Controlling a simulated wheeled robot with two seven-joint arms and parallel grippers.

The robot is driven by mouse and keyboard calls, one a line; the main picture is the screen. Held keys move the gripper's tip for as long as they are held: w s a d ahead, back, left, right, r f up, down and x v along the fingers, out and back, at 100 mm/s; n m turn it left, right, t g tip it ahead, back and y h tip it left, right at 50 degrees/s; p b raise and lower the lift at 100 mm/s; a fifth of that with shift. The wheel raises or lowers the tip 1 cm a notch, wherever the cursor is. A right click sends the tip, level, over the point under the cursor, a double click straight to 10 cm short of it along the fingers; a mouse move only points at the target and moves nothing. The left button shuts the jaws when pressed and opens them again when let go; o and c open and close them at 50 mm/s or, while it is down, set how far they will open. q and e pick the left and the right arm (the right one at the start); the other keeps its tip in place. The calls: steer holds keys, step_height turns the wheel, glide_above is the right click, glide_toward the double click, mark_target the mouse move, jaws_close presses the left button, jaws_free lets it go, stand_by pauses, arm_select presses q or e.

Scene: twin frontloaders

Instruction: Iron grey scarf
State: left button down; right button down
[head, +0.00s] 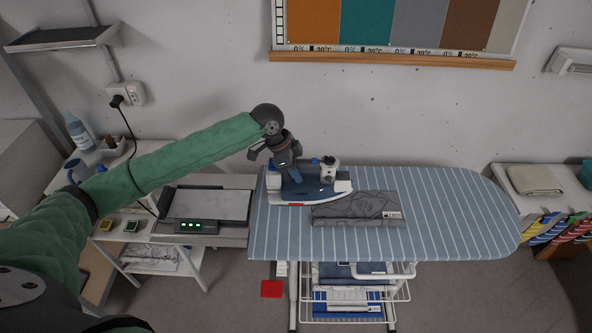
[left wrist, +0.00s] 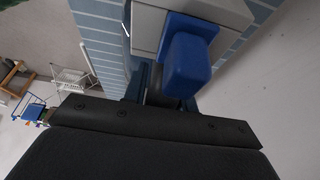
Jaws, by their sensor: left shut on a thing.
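The grey scarf (head: 365,209) lies folded flat on the striped ironing board (head: 455,215), with a small white label at its right end. A dark blue and white iron (head: 318,188) stands soleplate down on the board, its right part at or over the scarf's upper left corner; I cannot tell whether it touches the cloth. My left gripper (head: 289,163) is shut on the iron's handle, which it mostly hides. In the left wrist view the iron's blue knob (left wrist: 187,55) and pale body show close up. My right gripper is not in view.
An iron rest with green lights (head: 190,227) stands left of the board. A wire rack with folded cloths (head: 350,297) hangs below. A side table with a bottle (head: 78,132) is at the left; a shelf with a folded towel (head: 535,180) is at the right. The board's right half is clear.

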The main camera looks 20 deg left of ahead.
arm_select(q)
steer(key=shift+r, duration=0.15)
steer(key=shift+p, duration=0.35)
steer(key=shift+f, duration=0.75)
steer(key=shift+f+b, duration=0.6)
steer(key=shift+f, duration=1.2)
steer(key=shift+f, duration=0.5)
